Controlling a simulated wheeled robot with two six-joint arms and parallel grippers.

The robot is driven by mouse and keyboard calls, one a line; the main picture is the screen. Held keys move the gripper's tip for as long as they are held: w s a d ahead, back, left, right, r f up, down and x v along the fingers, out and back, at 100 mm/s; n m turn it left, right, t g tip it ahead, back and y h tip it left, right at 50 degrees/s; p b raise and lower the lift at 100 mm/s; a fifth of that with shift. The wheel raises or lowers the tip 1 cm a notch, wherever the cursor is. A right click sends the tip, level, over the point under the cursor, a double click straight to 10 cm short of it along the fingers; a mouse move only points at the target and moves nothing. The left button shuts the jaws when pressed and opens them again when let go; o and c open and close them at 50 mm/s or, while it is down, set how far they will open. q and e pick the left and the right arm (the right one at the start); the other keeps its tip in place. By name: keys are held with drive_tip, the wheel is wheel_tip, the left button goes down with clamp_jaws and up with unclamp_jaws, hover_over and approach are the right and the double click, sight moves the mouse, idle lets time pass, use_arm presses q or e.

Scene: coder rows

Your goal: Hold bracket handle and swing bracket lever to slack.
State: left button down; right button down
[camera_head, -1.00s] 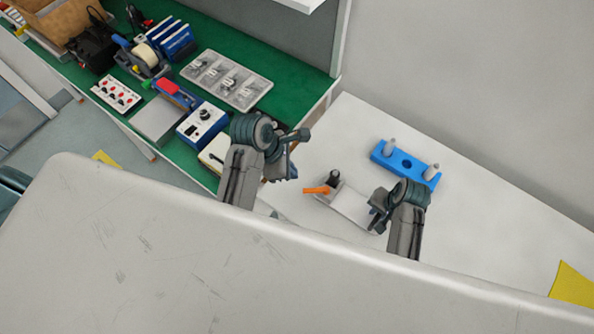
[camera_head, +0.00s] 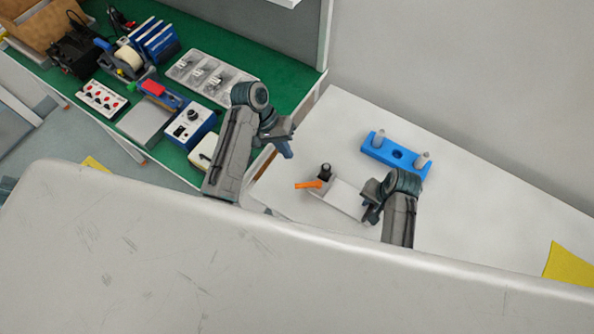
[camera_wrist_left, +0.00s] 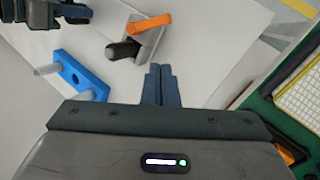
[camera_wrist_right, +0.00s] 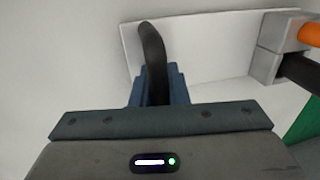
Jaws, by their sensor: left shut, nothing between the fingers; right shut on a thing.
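The bracket is a pale plate (camera_head: 348,199) on the white table, with an orange lever (camera_head: 308,185) and a black knob (camera_head: 325,171) at its left end. The lever points left in the head view. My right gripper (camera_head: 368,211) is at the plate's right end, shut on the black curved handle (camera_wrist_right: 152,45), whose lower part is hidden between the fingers. My left gripper (camera_head: 287,152) is shut and empty, apart from the lever. In the left wrist view its fingertips (camera_wrist_left: 162,70) are below the lever (camera_wrist_left: 150,27) and black knob (camera_wrist_left: 123,50).
A blue block (camera_head: 395,156) with two grey pegs and a hole lies behind the bracket. A yellow sheet (camera_head: 570,263) is at the table's right. A green bench (camera_head: 278,82) at the left holds a parts tray (camera_head: 215,78) and several devices.

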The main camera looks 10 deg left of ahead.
sight(309, 186)
use_arm(q)
drive_tip(key=w+a+m+g, duration=0.25)
drive_tip(key=w+m, duration=0.25)
drive_tip(key=m, duration=1)
drive_tip(key=shift+h, duration=0.5)
drive_tip(key=x, duration=0.9)
drive_tip(key=shift+s+a+f, duration=0.1)
drive_tip(key=shift+s+f, duration=0.05)
drive_tip(key=shift+f, duration=0.1)
drive_tip(key=s, duration=0.1)
drive_tip(key=s+d, duration=0.1)
drive_tip(key=s, duration=0.1)
drive_tip(key=shift+d+f+t, duration=0.2)
drive_tip(key=shift+t, duration=0.05)
drive_tip(key=shift+s+d, duration=0.15)
drive_tip(key=shift+s, duration=0.3)
